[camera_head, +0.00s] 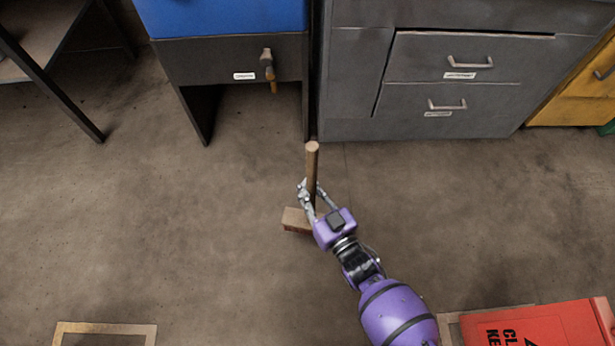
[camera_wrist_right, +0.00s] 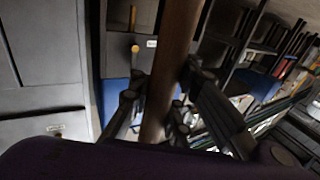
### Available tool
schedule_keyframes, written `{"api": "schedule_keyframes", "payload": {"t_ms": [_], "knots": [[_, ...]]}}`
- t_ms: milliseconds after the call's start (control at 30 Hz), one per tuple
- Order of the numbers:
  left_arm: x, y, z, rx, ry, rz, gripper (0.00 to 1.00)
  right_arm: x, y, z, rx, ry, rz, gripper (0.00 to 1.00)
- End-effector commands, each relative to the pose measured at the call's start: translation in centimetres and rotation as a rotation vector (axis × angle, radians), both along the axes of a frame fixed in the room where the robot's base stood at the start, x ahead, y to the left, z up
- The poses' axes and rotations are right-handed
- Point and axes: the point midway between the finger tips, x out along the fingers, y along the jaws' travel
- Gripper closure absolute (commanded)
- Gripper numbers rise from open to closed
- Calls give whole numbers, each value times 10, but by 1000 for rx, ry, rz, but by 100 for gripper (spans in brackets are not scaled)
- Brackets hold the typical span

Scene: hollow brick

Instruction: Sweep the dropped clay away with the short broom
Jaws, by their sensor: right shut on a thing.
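The short broom has a wooden handle (camera_head: 312,165) that stands nearly upright and a block head (camera_head: 296,219) low near the floor. Whether the bristles touch the floor I cannot tell. My right gripper (camera_head: 311,192) is shut around the handle. In the right wrist view the handle (camera_wrist_right: 172,75) runs up between the fingers (camera_wrist_right: 155,112). No dropped clay can be made out on the floor (camera_head: 180,220). My left gripper is in neither view.
Grey drawer cabinets (camera_head: 420,70) and a dark bench with a blue top (camera_head: 225,15) stand at the back. A red box (camera_head: 540,325) is at the lower right, and a pale frame (camera_head: 105,328) lies at the lower left. The floor around the broom is open.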

Motion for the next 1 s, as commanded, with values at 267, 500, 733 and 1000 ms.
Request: {"api": "schedule_keyframes", "payload": {"t_ms": [267,500,733,1000], "knots": [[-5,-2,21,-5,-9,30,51,2,-1,31,2,-6,-2,100],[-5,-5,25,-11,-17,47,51,2,-2,39,2,-4,-3,100],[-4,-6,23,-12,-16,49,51,2,-2,38,1,-3,-3,100],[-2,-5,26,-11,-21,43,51,3,-22,45,-1,-4,-13,100]]}}
